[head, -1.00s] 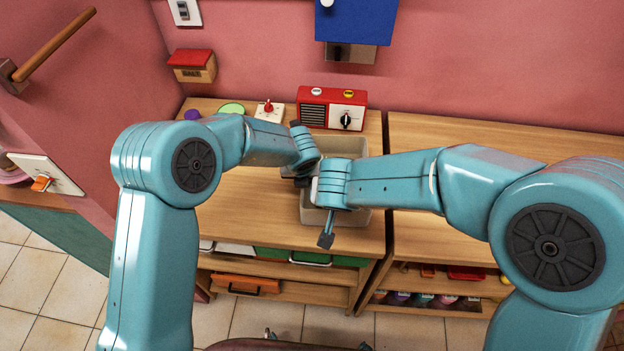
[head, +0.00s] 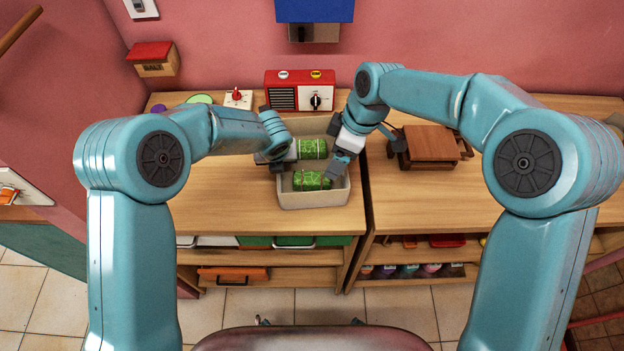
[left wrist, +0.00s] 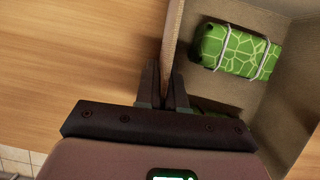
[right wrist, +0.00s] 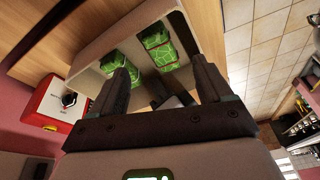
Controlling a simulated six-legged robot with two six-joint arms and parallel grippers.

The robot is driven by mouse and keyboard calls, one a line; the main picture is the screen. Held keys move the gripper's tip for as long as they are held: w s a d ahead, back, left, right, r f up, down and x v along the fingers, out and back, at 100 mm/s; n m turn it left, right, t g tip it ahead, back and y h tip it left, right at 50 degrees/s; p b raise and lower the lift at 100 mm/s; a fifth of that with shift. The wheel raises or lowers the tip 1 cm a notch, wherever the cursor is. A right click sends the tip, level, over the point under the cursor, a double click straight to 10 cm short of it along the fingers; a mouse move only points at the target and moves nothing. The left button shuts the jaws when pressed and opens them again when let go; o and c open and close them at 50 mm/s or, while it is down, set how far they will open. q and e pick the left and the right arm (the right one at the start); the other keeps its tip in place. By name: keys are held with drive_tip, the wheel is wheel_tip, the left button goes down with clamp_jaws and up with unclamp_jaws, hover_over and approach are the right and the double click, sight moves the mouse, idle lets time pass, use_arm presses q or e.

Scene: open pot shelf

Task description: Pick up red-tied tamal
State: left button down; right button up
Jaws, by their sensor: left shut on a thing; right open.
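Two green-wrapped tamales lie in a beige bin (head: 314,201): a front tamal (head: 312,181) and a back tamal (head: 313,149). In the left wrist view one tamal (left wrist: 235,50) shows white ties; another is mostly hidden behind my gripper. My right gripper (head: 345,160) is open and empty above the bin's right side. In the right wrist view both tamales (right wrist: 115,60) (right wrist: 158,45) lie beyond its spread fingers (right wrist: 160,80).
A red radio (head: 300,91) stands behind the bin. A brown wooden press-like object (head: 430,146) stands on the right-hand counter. A blue box (head: 315,12) hangs on the wall above. The counter left of the bin (head: 215,200) is clear.

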sight(313, 177)
drive_tip(key=a+f+n, duration=0.1)
drive_tip(key=f, duration=0.2)
drive_tip(key=a+f+n+y, duration=0.1)
drive_tip(key=a+f, duration=0.1)
drive_tip(key=f, duration=0.1)
drive_tip(key=w+a+f, duration=0.1)
drive_tip(key=f, duration=0.2)
drive_tip(key=shift+a+f+n, duration=0.1)
drive_tip(key=shift+a+n, duration=0.3)
drive_tip(key=shift+a+f+y, duration=0.1)
drive_tip(key=shift+f+y, duration=0.15)
drive_tip(key=shift+y, duration=0.05)
drive_tip(key=shift+f, duration=0.25)
drive_tip(key=c, duration=1.1)
